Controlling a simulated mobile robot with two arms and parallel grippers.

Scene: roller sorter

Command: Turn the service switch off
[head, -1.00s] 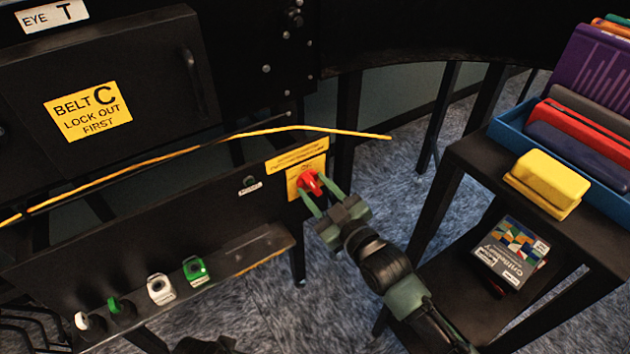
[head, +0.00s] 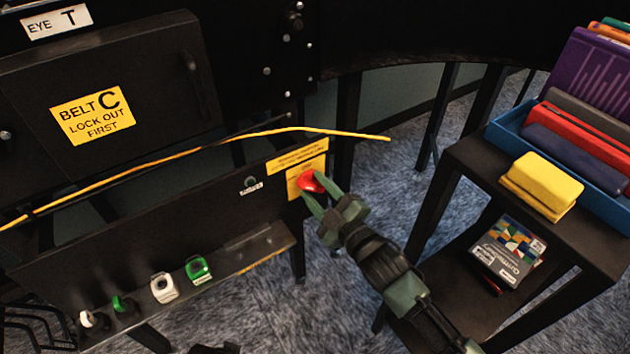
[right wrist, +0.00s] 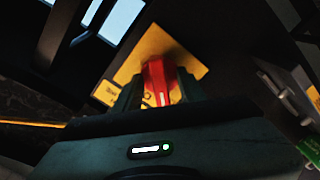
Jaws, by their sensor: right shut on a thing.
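The service switch is a red handle (head: 310,182) on a yellow plate (head: 292,187) at the right end of the dark panel (head: 215,215). My right gripper (head: 317,190) is shut on the red handle, with one green finger on each side. The right wrist view shows the handle (right wrist: 158,78) between the fingers, in front of the yellow plate (right wrist: 130,62). The fingers hide part of the handle and plate. My left gripper is not in view.
A yellow cord (head: 180,155) runs across above the panel. Tags and padlocks, including a green one (head: 198,268) and a white one (head: 164,287), sit on the lower ledge. At the right, a black stand (head: 475,155) holds a blue bin (head: 510,132) and a yellow block (head: 545,182).

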